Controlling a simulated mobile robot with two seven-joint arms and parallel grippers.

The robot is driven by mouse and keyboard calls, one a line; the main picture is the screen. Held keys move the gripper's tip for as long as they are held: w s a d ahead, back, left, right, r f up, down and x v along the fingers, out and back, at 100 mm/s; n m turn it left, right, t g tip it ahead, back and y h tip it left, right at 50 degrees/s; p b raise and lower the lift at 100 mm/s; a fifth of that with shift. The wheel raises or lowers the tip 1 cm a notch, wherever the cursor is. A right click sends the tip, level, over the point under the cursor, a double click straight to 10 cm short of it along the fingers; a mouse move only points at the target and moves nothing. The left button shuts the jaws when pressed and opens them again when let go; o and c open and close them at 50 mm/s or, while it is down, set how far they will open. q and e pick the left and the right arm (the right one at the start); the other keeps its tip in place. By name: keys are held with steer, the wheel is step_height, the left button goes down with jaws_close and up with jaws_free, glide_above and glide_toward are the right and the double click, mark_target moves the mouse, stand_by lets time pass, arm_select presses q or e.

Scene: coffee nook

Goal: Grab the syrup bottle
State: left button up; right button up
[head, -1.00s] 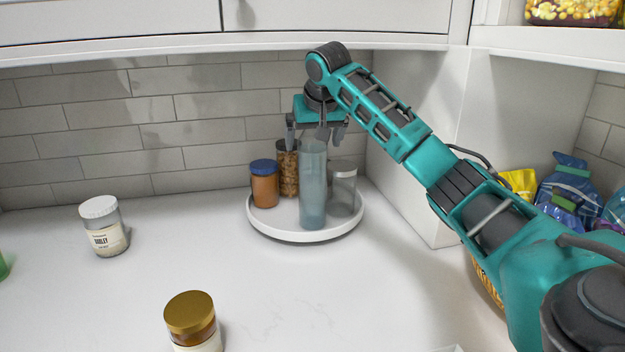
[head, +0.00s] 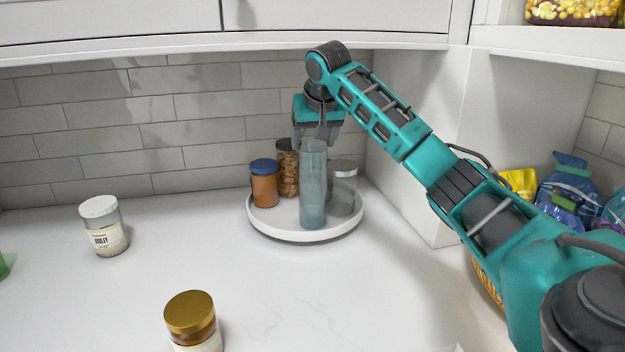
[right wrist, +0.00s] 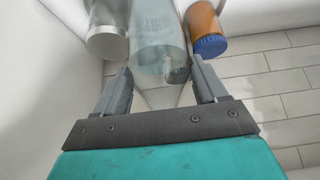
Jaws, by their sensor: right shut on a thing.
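The syrup bottle, which I take to be the tall translucent blue-grey bottle (head: 313,190), stands upright at the front of a round white tray (head: 290,237). It also shows in the right wrist view (right wrist: 156,35). My right gripper (head: 315,141) comes down from above and is shut on the top of the bottle. In the right wrist view its two fingers (right wrist: 162,84) lie on either side of the bottle's top end. My left gripper is not in view.
On the tray, an orange jar with a blue lid (head: 264,188), a nut jar (head: 287,170) and a clear jar (head: 343,190) stand close to the bottle. A white-lidded jar (head: 103,228) and a gold-lidded jar (head: 190,315) stand on the counter. Bags lie at right.

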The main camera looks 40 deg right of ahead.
jaws_close()
steer(key=shift+d+r, duration=0.1)
steer(key=shift+r, duration=0.05)
